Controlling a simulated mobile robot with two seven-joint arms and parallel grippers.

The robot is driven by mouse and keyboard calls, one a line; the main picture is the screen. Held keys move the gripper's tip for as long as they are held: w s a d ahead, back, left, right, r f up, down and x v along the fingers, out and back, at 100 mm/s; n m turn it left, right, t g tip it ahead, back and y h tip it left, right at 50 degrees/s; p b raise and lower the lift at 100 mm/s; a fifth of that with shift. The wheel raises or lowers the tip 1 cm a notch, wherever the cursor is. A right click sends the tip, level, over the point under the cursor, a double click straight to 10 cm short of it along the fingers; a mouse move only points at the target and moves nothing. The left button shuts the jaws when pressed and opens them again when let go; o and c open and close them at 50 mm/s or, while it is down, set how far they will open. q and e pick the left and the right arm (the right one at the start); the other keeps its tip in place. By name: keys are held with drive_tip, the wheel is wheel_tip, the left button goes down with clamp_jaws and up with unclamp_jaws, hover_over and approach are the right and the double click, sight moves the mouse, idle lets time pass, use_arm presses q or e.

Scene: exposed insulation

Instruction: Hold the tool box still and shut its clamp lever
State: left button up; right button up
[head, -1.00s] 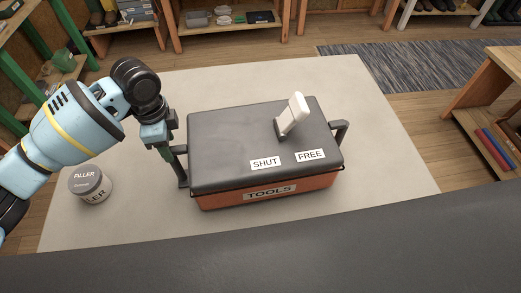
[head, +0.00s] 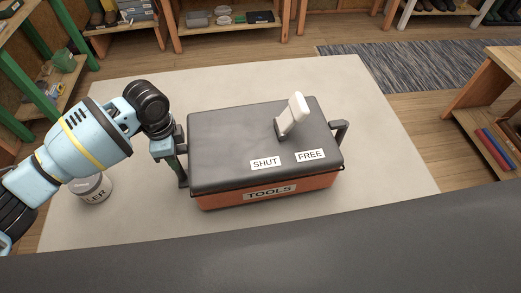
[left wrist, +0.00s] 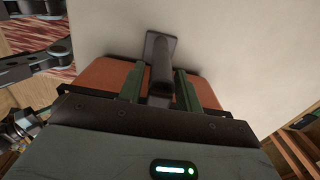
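The tool box (head: 235,140) stands on the pale mat, with a dark grey lid and an orange body marked TOOLS. Its clamp lever (head: 297,106) has a white grip and rises from the lid, leaning to the right, behind the SHUT (head: 265,163) and FREE (head: 311,155) labels. My left gripper (head: 178,172) is at the box's left side handle. In the left wrist view its two green fingers (left wrist: 160,88) stand on either side of the dark handle (left wrist: 161,52), with narrow gaps visible. The right gripper is not in view.
A filler tin (head: 95,192) stands left of the box, partly hidden behind my left arm. The pale mat (head: 380,130) is clear right of the box. Wooden shelves (head: 225,38) stand at the back, and a dark surface (head: 300,250) crosses the front.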

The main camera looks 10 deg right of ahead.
use_arm(q)
clamp_jaws()
drive_tip(key=shift+w+d+r, duration=0.1)
drive_tip(key=shift+d+r, duration=0.05)
drive_tip(key=shift+r, duration=0.05)
drive_tip(key=shift+f, duration=0.2)
idle(1.0)
